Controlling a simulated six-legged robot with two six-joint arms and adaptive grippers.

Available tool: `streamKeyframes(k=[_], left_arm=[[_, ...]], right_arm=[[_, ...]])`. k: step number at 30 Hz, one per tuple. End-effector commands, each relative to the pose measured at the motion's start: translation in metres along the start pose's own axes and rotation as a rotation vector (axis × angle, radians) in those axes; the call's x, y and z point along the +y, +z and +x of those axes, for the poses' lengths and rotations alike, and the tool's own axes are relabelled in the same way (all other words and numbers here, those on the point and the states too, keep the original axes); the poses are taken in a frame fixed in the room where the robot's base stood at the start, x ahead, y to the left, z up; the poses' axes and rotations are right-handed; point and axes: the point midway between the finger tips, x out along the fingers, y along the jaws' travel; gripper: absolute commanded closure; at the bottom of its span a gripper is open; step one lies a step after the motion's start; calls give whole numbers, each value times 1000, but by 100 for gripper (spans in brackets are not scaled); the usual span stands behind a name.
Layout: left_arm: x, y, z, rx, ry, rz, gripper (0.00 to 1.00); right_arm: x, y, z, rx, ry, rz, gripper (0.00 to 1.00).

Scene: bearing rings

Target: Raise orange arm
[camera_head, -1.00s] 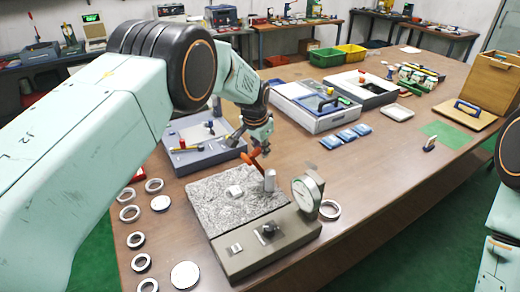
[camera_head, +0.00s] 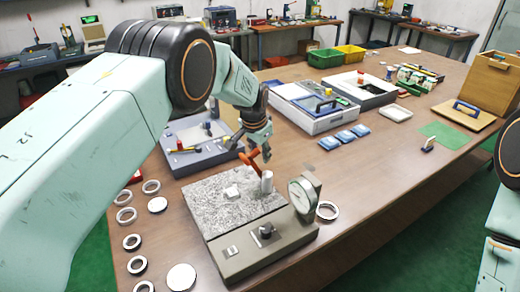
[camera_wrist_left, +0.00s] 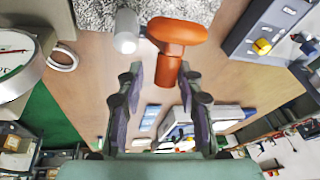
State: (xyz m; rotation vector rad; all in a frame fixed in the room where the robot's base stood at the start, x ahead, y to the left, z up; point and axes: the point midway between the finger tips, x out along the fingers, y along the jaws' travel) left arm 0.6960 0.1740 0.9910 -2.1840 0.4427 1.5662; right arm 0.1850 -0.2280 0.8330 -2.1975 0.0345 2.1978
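The orange arm (camera_head: 251,159) stands by a grey metal post (camera_head: 267,182) on the speckled granite plate of a gauge stand (camera_head: 226,214). In the left wrist view, the orange arm (camera_wrist_left: 178,38) has a wide rounded head and a shorter stem. My left gripper (camera_head: 262,143) is over it in the head view. In the wrist view, the left gripper's two dark fingers (camera_wrist_left: 161,72) are spread, with the orange stem's end between the tips and gaps showing at both sides. My right gripper is out of view; only part of my right arm shows at the right edge.
A round dial gauge (camera_head: 303,196) stands at the plate's right, with a loose ring (camera_head: 327,210) beside it. Several metal rings lie left of the stand. A grey-blue device (camera_head: 195,145) is behind it. The table right of the gauge is largely clear.

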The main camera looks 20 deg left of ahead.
Motion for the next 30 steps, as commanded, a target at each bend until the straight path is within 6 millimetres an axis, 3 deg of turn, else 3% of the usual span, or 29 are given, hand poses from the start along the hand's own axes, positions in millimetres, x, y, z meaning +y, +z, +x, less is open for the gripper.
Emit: streamKeyframes(k=[13, 30], left_arm=[[-2, -4, -10, 6, -5, 1, 58], [-2, -3, -108, 7, -4, 0, 58]], right_arm=[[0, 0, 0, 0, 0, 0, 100], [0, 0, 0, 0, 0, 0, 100]])
